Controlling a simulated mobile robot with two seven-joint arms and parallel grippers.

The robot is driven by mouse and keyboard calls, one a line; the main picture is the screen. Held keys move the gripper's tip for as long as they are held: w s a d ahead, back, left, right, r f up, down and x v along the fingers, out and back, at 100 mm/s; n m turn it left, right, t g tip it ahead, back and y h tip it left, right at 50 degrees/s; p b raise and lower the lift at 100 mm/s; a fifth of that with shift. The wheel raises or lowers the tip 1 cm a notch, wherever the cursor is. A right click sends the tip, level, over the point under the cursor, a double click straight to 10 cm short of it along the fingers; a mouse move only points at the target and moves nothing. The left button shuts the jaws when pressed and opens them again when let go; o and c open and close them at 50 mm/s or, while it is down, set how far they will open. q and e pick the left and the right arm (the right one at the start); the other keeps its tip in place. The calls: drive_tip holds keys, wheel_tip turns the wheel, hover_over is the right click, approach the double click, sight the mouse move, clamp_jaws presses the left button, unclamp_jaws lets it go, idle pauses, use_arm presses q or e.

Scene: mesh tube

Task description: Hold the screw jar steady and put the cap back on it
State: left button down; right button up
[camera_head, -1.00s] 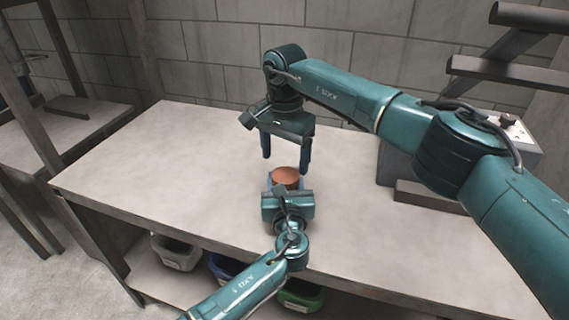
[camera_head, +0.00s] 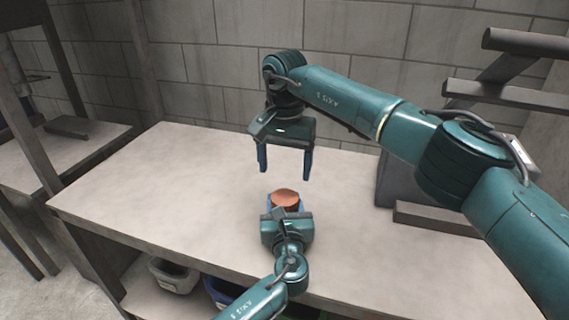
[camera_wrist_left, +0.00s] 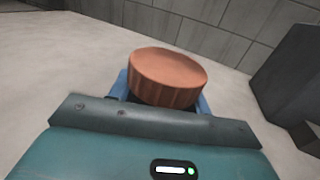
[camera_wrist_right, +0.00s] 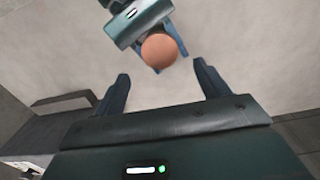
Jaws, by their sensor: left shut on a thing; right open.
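The copper-orange round cap (camera_head: 286,199) sits over the place where my left gripper (camera_head: 287,211) is clamped, near the front edge of the table. In the left wrist view the ribbed cap (camera_wrist_left: 168,76) rises between the blue fingers. The screw jar's body below it is mostly hidden by the gripper, so how the cap seats cannot be told. My right gripper (camera_head: 285,174) is open and empty above and just behind the cap, fingers pointing down. In the right wrist view the cap (camera_wrist_right: 159,50) lies beyond the two spread fingertips (camera_wrist_right: 160,68), clear of them.
The pale table (camera_head: 170,180) is mostly bare to the left. A dark grey block (camera_head: 397,180) and a beam (camera_head: 440,218) stand on its right side. Bins (camera_head: 173,275) sit on the shelf below. A block wall (camera_head: 215,70) stands behind.

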sight(285, 197)
wheel_tip(285, 197, down, 8)
drive_tip(key=shift+r, duration=0.1)
idle(0.4)
drive_tip(key=c, duration=1)
drive_tip(key=shift+m, duration=1.6)
drive_tip(key=o, duration=1.1)
